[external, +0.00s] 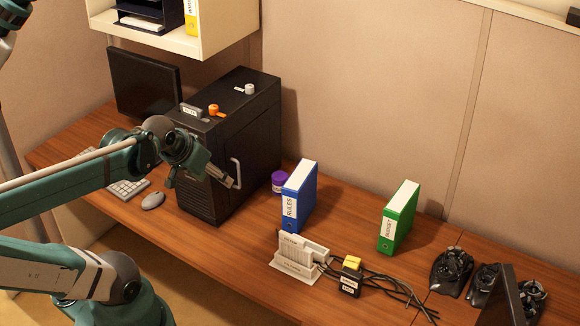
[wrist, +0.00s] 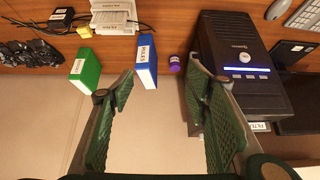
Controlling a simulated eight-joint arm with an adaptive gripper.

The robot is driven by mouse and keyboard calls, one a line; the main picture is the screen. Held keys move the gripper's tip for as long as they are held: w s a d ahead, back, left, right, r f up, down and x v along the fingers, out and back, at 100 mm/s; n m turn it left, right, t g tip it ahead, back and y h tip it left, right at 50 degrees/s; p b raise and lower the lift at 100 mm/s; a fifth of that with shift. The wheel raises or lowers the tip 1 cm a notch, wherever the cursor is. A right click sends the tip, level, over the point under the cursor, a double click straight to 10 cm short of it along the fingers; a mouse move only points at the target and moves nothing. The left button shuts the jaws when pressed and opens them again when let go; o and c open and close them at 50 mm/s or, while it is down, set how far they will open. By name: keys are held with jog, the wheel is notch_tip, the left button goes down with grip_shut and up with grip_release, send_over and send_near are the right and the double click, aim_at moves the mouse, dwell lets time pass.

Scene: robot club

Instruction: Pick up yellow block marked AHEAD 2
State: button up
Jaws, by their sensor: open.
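My gripper (external: 205,179) is in the air in front of the black computer tower, left of and apart from the yellow block. In the wrist view its fingers (wrist: 162,70) are spread wide with nothing between them.
A white rack (external: 296,267) and dark cables (external: 385,283) lie beside the blocks. Blue (external: 299,197) and green (external: 398,216) binders stand behind them. The computer tower (external: 235,135) and purple jar (external: 279,181) are left; black devices (external: 451,270) are right.

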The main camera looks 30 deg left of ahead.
jog(key=m+g+b, duration=0.7)
jog(key=m, duration=0.9)
send_over(351, 263)
jog(key=f, duration=3)
jog(key=shift+s+a, duration=0.1)
jog(key=shift+a, duration=0.2)
jog(key=shift+d+f, duration=0.3)
jog(key=shift+f, duration=0.1)
